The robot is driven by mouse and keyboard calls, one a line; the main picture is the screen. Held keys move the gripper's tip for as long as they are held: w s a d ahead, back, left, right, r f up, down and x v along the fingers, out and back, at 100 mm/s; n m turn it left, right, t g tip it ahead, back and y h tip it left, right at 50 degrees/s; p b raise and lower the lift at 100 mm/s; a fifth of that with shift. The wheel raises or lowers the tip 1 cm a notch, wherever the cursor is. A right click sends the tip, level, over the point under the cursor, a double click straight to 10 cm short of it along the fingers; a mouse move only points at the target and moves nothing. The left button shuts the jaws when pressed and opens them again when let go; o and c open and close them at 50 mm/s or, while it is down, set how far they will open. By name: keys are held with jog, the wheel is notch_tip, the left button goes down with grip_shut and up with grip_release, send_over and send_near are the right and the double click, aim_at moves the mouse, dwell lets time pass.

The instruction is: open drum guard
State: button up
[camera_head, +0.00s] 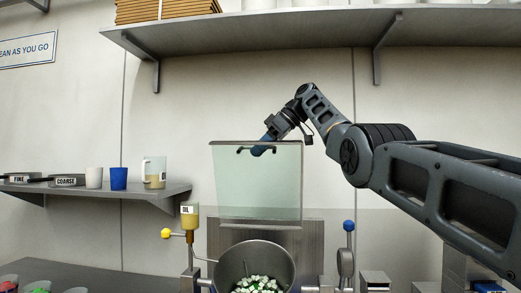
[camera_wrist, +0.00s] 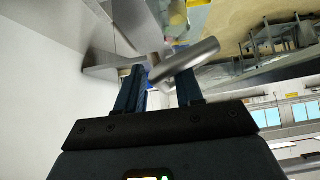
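The drum guard (camera_head: 258,185) is a clear greenish panel with a grey top edge. In the head view it stands raised, roughly upright, above and behind the metal drum (camera_head: 254,267), whose mouth is uncovered. A dark handle (camera_head: 243,149) runs along the guard's top edge; in the wrist view a metal bar (camera_wrist: 190,60), apparently this handle, crosses at the fingertips. My gripper (camera_head: 259,150) is at the handle, reaching down from the upper right. In the wrist view its blue fingers (camera_wrist: 160,82) are apart with a gap between them; firm contact with the bar cannot be told.
Green and white pieces lie in the drum. An oil bottle (camera_head: 190,215) and a yellow knob (camera_head: 166,233) stand left of it, a blue-knobbed lever (camera_head: 348,226) right. A shelf (camera_head: 140,190) with cups is at left; an upper shelf (camera_head: 300,32) hangs above my arm.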

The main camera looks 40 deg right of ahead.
jog(key=p+v, duration=0.1)
jog(key=v, duration=0.6)
jog(key=shift+w, duration=0.1)
jog(key=shift+s+d+r, duration=0.2)
jog(key=shift+s+r, duration=0.05)
jog(key=shift+s, duration=0.05)
